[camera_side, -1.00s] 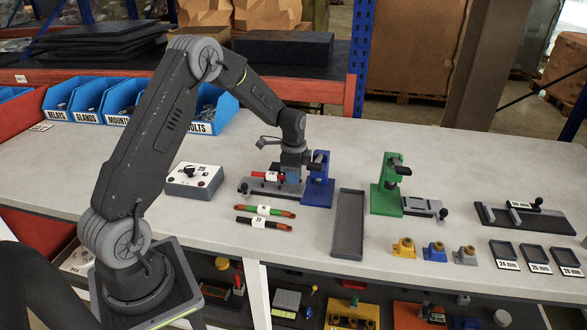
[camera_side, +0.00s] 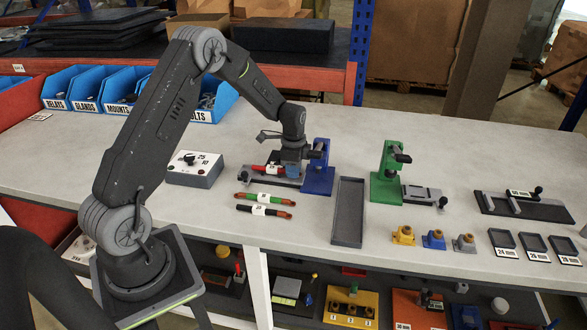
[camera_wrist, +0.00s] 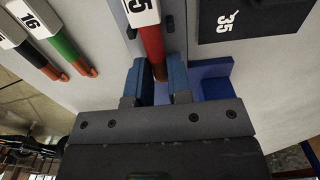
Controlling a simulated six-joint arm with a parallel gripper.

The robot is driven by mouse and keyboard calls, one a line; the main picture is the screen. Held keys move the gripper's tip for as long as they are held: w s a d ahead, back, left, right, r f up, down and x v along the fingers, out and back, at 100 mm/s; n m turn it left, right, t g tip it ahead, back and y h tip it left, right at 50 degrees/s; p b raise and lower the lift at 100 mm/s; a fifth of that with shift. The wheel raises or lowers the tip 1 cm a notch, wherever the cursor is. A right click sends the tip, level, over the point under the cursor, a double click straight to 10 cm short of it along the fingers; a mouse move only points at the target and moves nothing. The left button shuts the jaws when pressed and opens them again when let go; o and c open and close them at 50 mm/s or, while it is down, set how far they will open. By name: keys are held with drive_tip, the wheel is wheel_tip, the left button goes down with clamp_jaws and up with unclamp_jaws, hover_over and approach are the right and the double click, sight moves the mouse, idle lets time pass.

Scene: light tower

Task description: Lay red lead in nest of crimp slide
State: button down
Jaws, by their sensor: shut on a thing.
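The red lead (camera_side: 261,168), with a white label, lies level along the dark crimp slide (camera_side: 259,182) in front of the blue crimp press (camera_side: 319,180). My gripper (camera_side: 291,177) is shut on the lead near its right end, close to the press. In the wrist view my gripper (camera_wrist: 160,82) has its two blue jaws on either side of the red lead (camera_wrist: 151,42). The lead's tip shows between them. The nest is mostly hidden by the lead and jaws, and I cannot tell whether the lead touches it.
A green lead (camera_side: 250,197) and a black lead (camera_side: 250,209) lie in front of the slide. A long grey tray (camera_side: 348,238) is right of them. A dial box (camera_side: 194,172) stands left.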

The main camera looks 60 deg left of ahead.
drive_tip(key=c, duration=1)
unclamp_jaws()
wheel_tip(320, 180, up, 13)
drive_tip(key=s+d+r+n+t, duration=0.2)
drive_tip(key=s+d+r+n, duration=0.1)
drive_tip(key=s+d+r, duration=0.65)
drive_tip(key=s+d+r+n+t, duration=0.1)
drive_tip(key=s+d+n, duration=0.1)
drive_tip(key=s, duration=0.3)
drive_tip(key=s+d+n+t, duration=0.1)
drive_tip(key=s+d+n, duration=0.1)
drive_tip(key=s+d, duration=0.3)
drive_tip(key=s+d+r+n+t, duration=0.1)
drive_tip(key=s+d+n, duration=0.1)
drive_tip(key=s+d, duration=0.2)
drive_tip(key=shift+s+r+t, duration=0.3)
drive_tip(key=shift+s, duration=0.35)
